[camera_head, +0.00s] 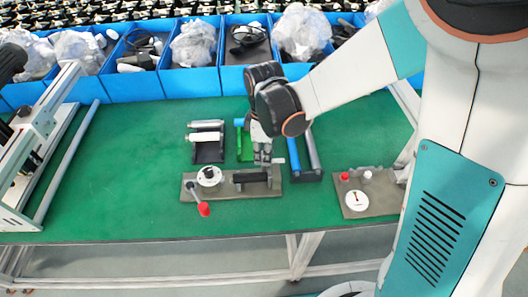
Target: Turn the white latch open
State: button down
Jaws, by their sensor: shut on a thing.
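A grey-brown board (225,191) lies on the green table, in the middle of its front part. On it are a white round dial (209,175), a lever with a red knob (203,209) and a black bar (250,177). My gripper (263,158) points down over the right part of the board, just behind the black bar. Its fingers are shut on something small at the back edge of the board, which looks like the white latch. The fingers hide most of it, so the latch's angle cannot be told.
A second board (368,195) with a white disc and red button lies at the right. Dark trays with white, green and blue cylinders (206,137) stand behind. Blue bins (135,85) line the back. A metal frame (40,120) stands at the left. The left-middle table is clear.

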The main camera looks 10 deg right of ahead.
jog(key=c, duration=1.4)
grip_release()
jog(key=shift+r, duration=3.75)
